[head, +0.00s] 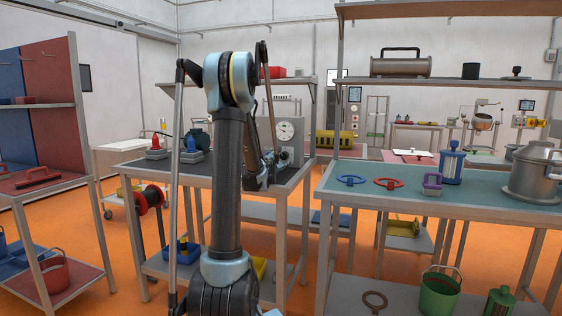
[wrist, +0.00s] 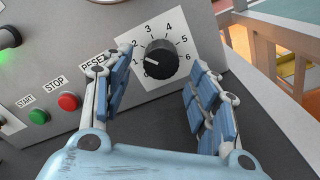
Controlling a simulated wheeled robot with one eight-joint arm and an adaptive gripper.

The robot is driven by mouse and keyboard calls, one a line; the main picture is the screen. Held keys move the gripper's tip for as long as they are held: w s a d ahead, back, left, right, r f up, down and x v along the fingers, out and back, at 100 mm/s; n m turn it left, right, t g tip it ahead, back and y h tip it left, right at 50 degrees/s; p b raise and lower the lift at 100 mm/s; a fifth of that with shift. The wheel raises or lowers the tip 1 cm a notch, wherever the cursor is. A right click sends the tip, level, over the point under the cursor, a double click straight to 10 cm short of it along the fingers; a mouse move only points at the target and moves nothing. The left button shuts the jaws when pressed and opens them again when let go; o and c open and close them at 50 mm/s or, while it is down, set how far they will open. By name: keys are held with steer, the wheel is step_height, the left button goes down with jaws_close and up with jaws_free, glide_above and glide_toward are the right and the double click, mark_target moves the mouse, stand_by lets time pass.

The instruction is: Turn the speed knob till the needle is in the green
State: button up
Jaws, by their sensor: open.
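The black speed knob (wrist: 160,60) sits on a white scale plate marked from 0 to 6 on a grey panel. Its white pointer line points left, near the 1. My gripper (wrist: 159,72) is open, with one blue-padded finger to the left of the knob and one to the right; both look apart from it. In the head view my gripper (head: 258,181) is low in front of the grey machine, partly hidden by my arm. The round white gauge (head: 286,131) faces me there; its needle is too small to read, and no green band can be made out.
A red stop button (wrist: 69,101) and a green start button (wrist: 39,116) sit left of the knob. A RESET label is partly covered by my left finger. A green-topped bench (head: 340,196) stands to the right.

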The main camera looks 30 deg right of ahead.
mark_target(284, 156)
steer(key=shift+x, duration=1.25)
steer(key=shift+c, duration=0.3)
steer(key=c, duration=1)
steer(key=m, duration=0.4)
steer(key=shift+m, duration=0.3)
steer(key=shift+r+m, duration=0.1)
steer(key=shift+m, duration=1.4)
steer(key=shift+s, duration=0.1)
